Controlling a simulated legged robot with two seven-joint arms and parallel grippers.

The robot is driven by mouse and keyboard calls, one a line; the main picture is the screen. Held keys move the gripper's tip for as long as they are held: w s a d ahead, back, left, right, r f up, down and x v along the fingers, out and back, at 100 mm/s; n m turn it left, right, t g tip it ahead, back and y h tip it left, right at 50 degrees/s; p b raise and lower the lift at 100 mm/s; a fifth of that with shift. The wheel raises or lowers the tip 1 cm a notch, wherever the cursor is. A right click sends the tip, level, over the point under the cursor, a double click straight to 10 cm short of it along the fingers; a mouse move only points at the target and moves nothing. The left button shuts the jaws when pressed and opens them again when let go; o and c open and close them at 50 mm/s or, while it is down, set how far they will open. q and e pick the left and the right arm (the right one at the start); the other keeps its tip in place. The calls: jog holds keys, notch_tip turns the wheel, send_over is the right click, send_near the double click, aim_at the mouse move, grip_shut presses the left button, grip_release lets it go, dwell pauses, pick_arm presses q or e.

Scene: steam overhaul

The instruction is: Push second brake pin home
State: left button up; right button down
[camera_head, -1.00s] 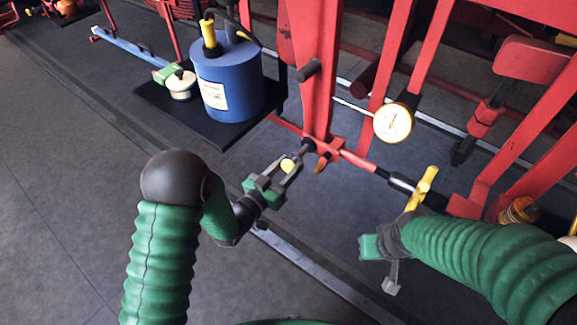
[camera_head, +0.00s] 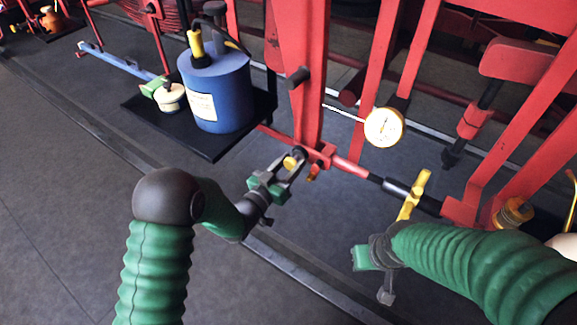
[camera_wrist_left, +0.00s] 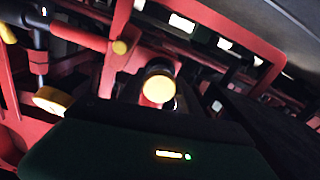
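The brake pin (camera_head: 290,162) shows as a yellow round head between the fingers of my left gripper (camera_head: 298,160), with a dark part ahead of it at the red bracket. My left gripper looks shut on it, its fingertips close to the bracket. The red bracket and rod joint (camera_head: 322,155) sit at the foot of a red upright. How deep the pin sits is hidden. In the left wrist view the yellow head (camera_wrist_left: 158,88) faces the camera, in front of dark and red parts. My right gripper (camera_head: 378,272) is apart at the lower right; its fingers are mostly hidden.
A round dial gauge (camera_head: 383,127) stands right of the red upright. A yellow handle (camera_head: 412,195) rises from the rod near my right arm. A blue canister (camera_head: 218,92) stands on a black mat at the back left. A rail (camera_head: 300,280) crosses the floor in front.

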pick_arm(q)
jog(key=o, duration=0.4)
jog(key=shift+w+d+f, duration=0.1)
jog(key=shift+w+d, duration=0.05)
jog(key=shift+w, duration=0.1)
jog(key=shift+s, duration=0.15)
jog(key=shift+s+a, duration=0.2)
jog(key=v, duration=1.6)
